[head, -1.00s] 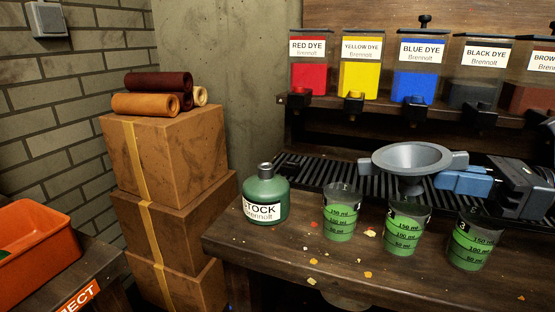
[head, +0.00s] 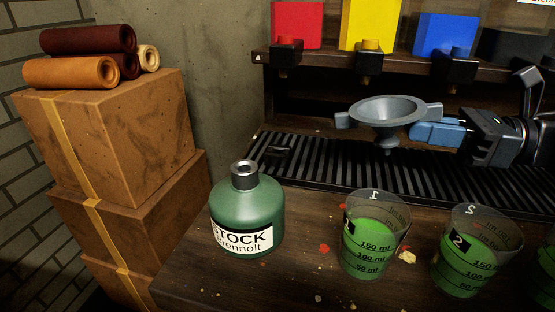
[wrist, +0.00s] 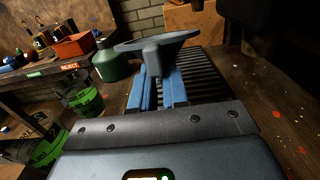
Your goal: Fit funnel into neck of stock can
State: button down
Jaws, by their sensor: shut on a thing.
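The grey funnel (head: 386,112) is held in the air over the black slatted grate, its wide mouth up and its spout pointing down. My gripper (head: 430,131) comes from the right and is shut on the funnel's right-hand tab with its blue fingers. The wrist view also shows the funnel (wrist: 160,45) at the ends of the blue fingers (wrist: 160,88). The green stock can (head: 248,212) stands upright on the bench, left of and nearer than the funnel. Its dark metal neck (head: 245,174) is open at the top. The funnel is apart from the can.
Measuring cup 1 (head: 372,240) and cup 2 (head: 468,255), both with green liquid, stand right of the can. Dye dispensers (head: 370,25) hang behind. Stacked boxes (head: 120,140) with leather rolls (head: 85,55) stand left. The slatted grate (head: 310,165) lies behind the can.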

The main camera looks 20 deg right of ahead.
jog(key=shift+w+a, duration=0.1)
jog(key=x, duration=1.6)
jog(key=shift+w+a, duration=0.1)
jog(key=shift+a, duration=0.1)
jog(key=shift+w+a+f, duration=0.2)
jog(key=shift+a+f, duration=0.05)
jog(key=shift+f, duration=0.35)
jog(key=shift+w+a+f, duration=0.2)
jog(key=shift+a+f, duration=0.1)
jog(key=shift+f, duration=0.7)
jog(key=c, duration=1.1)
grip_release()
jog(key=shift+o, duration=0.2)
